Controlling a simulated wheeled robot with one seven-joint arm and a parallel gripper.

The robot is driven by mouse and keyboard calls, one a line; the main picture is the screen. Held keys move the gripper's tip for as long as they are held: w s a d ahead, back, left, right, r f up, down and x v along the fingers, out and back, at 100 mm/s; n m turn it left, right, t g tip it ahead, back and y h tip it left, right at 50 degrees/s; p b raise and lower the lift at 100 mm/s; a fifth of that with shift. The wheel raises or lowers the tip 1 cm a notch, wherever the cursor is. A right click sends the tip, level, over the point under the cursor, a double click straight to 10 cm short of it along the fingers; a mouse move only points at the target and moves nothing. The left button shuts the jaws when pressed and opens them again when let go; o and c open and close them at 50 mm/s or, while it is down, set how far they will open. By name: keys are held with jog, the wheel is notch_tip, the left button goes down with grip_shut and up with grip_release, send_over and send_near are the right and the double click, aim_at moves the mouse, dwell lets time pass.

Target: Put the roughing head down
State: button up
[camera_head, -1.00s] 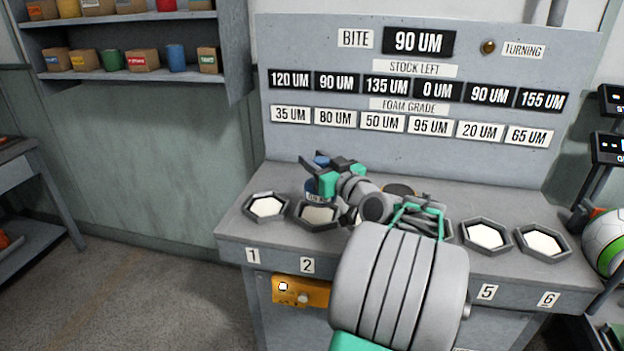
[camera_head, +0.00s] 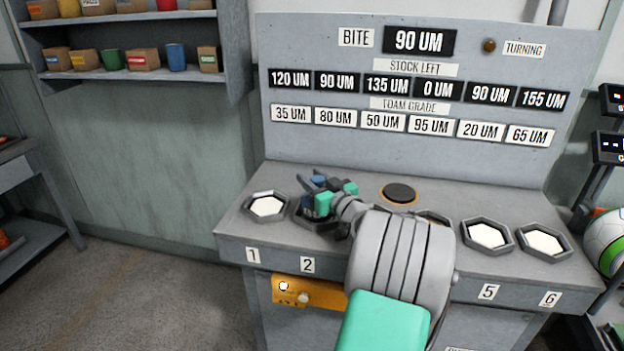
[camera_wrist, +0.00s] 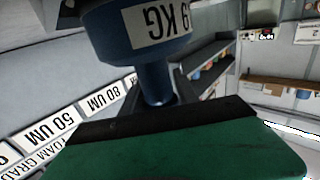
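A blue tool, apparently the roughing head (camera_wrist: 155,82), fills the top of the wrist view. It has a wide blue body, a white label ending in "9 KG" and a narrower neck. My gripper (camera_wrist: 160,108), green with dark fingers, is closed around that neck. In the head view my gripper (camera_head: 316,192) is over hexagonal tray 2 (camera_head: 300,221) and hides most of it. Little of the blue tool shows there, and I cannot tell whether it touches the tray. A dark round disc with an orange rim (camera_head: 400,193) lies bare on the bench, right of my gripper.
Hexagonal trays with white pads stand along the bench (camera_head: 236,218), including tray 1 (camera_head: 267,206), tray 5 (camera_head: 486,235) and tray 6 (camera_head: 543,242). My arm hides the middle ones. An upright display panel (camera_head: 400,150) closes the back. A ball (camera_head: 606,243) sits at the right.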

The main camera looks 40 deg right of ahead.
jog(key=o, duration=0.4)
jog(key=shift+r, duration=0.2)
jog(key=s+a, duration=0.1)
jog(key=s, duration=1.1)
jog(key=shift+a+b, duration=0.3)
jog(key=shift+b, duration=0.15)
